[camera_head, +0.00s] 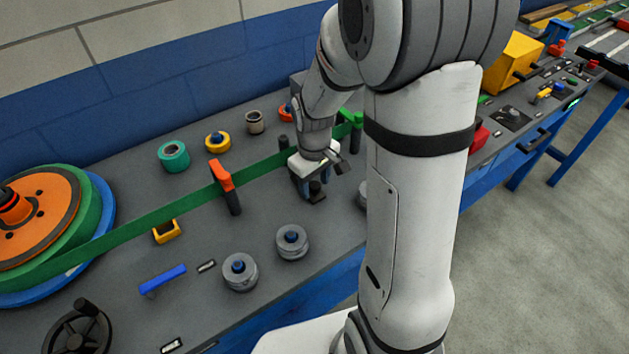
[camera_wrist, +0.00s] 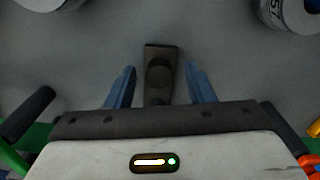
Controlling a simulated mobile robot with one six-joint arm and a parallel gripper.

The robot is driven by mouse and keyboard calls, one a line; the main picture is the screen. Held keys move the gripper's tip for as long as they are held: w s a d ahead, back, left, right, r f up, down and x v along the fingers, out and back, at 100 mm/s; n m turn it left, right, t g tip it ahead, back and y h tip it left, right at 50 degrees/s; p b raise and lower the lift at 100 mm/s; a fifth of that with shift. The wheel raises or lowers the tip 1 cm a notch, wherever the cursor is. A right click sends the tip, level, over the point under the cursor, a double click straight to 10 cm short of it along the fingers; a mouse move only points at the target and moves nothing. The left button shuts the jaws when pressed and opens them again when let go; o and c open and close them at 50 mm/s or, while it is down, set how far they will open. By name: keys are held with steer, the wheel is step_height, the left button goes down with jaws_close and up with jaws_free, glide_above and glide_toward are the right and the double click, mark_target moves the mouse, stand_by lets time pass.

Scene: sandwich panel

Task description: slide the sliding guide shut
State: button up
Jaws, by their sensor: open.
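A dark, narrow piece with a round knob (camera_wrist: 158,76) lies on the panel in the wrist view; it looks like the sliding guide, but I cannot be sure. My gripper (camera_wrist: 160,70) is open, with one blue finger on each side of this piece. Gaps show between the piece and both fingers. The lower end of the piece is hidden behind my gripper's dark front edge. In the head view my gripper (camera_head: 315,190) is low over the panel, on the near side of the green band, and mostly hides the piece.
The green band (camera_head: 150,217) runs from the large reel (camera_head: 45,215) past an orange-topped post (camera_head: 222,175) towards a green post (camera_head: 351,122). Grey cylinders with blue knobs (camera_head: 239,274) (camera_head: 292,244) stand in front. A blue bar (camera_head: 163,279) and a black handwheel (camera_head: 78,330) are at lower left.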

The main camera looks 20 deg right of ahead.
steer(key=shift+c, duration=0.4)
jaws_close()
